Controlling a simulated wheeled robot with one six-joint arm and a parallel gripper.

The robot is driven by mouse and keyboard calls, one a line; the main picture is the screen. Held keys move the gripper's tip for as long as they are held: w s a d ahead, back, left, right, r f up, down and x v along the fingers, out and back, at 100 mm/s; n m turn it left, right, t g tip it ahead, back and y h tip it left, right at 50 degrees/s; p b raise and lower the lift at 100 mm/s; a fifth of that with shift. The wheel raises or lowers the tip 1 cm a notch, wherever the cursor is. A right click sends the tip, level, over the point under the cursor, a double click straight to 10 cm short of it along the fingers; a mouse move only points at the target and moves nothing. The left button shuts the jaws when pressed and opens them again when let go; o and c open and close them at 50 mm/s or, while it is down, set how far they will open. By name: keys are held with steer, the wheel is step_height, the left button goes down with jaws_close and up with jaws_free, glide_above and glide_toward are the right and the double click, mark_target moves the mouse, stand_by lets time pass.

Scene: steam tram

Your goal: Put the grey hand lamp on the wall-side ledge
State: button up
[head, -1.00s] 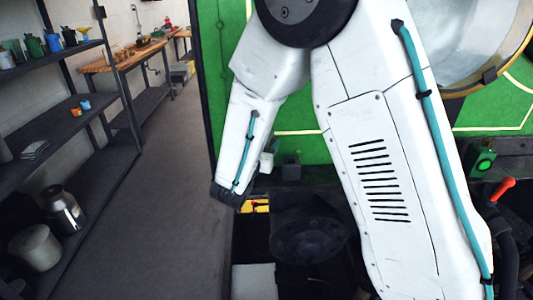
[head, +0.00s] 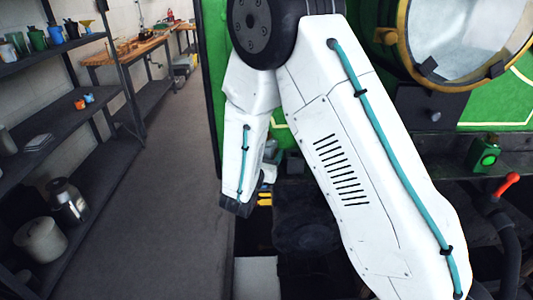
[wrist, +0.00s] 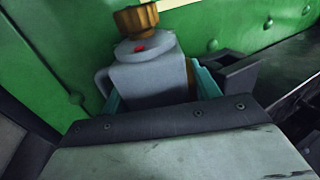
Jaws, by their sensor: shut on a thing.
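The grey hand lamp (wrist: 150,75) shows in the wrist view, with a brass-brown cap and a small red mark on top. My gripper (wrist: 160,92) is shut on it, its teal fingers showing at both sides. The lamp is close to a green riveted wall (wrist: 60,45). In the head view a small grey part of the lamp (head: 269,173) shows beside my forearm; my arm hides most of the gripper. A dark ledge (head: 455,143) runs along the green wall at right; I cannot tell if it is the wall-side ledge.
A dark block (wrist: 236,74) is right of the lamp. A big round brass-rimmed headlamp (head: 405,45) is above. Shelves (head: 75,150) stand left, with clear floor (head: 165,200) between.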

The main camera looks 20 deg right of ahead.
steer(key=shift+f, duration=0.1)
steer(key=o, duration=1.1)
steer(key=shift+c, duration=0.2)
